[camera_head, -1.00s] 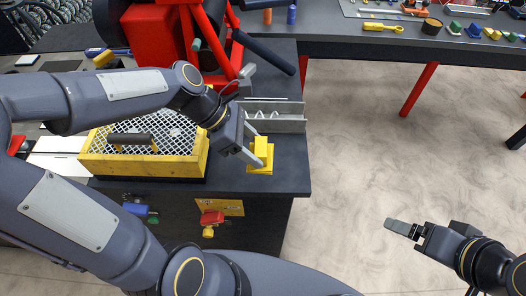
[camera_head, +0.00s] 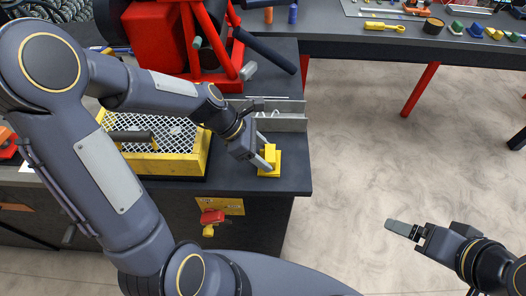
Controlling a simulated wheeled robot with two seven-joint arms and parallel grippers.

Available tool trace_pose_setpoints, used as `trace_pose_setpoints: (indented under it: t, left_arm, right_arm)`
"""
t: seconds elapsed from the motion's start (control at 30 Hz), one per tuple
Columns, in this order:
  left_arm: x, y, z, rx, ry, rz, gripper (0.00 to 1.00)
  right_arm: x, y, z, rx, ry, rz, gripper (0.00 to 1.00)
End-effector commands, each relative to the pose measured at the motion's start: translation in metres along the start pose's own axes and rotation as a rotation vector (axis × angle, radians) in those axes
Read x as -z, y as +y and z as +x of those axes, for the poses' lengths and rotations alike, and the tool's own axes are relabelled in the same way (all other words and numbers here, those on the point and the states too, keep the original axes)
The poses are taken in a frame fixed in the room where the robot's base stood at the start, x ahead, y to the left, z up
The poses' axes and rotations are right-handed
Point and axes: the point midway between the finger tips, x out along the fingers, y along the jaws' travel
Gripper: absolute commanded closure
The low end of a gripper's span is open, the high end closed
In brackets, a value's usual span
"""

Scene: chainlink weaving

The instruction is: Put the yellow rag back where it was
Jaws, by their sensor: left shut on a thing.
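The yellow rag (camera_head: 270,169) is a small yellow piece with a flat square lower part and a raised middle. It is at the front right corner of the dark workbench (camera_head: 291,184). My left gripper (camera_head: 266,158) comes in from the upper left and is shut on the raised part of the rag. Whether the rag touches the bench top or hangs just above it, I cannot tell. My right gripper (camera_head: 403,229) is far to the right, over the floor and away from the rag. Its jaw opening cannot be made out.
A yellow-framed mesh tray (camera_head: 194,158) with a dark handle stands left of the rag. A grey metal channel (camera_head: 284,122) lies behind it. A red machine (camera_head: 153,38) stands at the back. Red and yellow parts (camera_head: 211,220) are on the bench front. Floor to the right is clear.

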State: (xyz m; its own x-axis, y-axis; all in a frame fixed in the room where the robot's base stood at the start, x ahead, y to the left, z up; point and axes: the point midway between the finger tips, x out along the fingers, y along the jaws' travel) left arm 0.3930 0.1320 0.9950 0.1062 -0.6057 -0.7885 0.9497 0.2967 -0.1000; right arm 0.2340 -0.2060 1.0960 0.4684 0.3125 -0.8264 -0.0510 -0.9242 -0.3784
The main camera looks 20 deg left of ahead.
Motion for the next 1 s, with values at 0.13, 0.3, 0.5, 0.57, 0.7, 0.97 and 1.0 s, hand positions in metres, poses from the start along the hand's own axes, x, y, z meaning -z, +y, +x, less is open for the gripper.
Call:
trace_pose_setpoints:
  t: [0.13, 0.3, 0.5, 0.57, 0.7, 0.97, 1.0]
  left_arm:
    - [0.000, 0.000, 0.000, 0.000, 0.000, 0.000, 0.28]
    - [0.000, 0.000, 0.000, 0.000, 0.000, 0.000, 0.22]
    - [-0.001, 0.000, -0.002, -0.001, 0.000, 0.000, 0.22]
    - [-0.001, 0.001, -0.007, -0.002, 0.000, 0.001, 0.22]
    - [-0.002, 0.001, -0.030, -0.007, -0.002, 0.001, 0.22]
    - [-0.001, 0.001, -0.086, -0.007, -0.001, 0.000, 0.22]
    - [-0.001, 0.001, -0.093, -0.006, -0.001, -0.001, 0.22]
  right_arm:
    - [0.000, 0.000, 0.000, 0.000, 0.000, 0.000, 0.13]
    - [0.000, 0.000, 0.000, 0.000, 0.000, 0.000, 0.13]
    - [0.000, 0.000, -0.001, 0.000, 0.000, 0.000, 0.13]
    - [0.000, 0.000, -0.001, 0.000, 0.000, 0.000, 0.13]
    - [0.001, -0.001, -0.002, 0.000, 0.000, 0.000, 0.13]
    - [0.002, -0.001, -0.003, 0.000, 0.000, 0.000, 0.13]
    - [0.002, -0.001, -0.003, 0.000, 0.000, 0.000, 0.13]
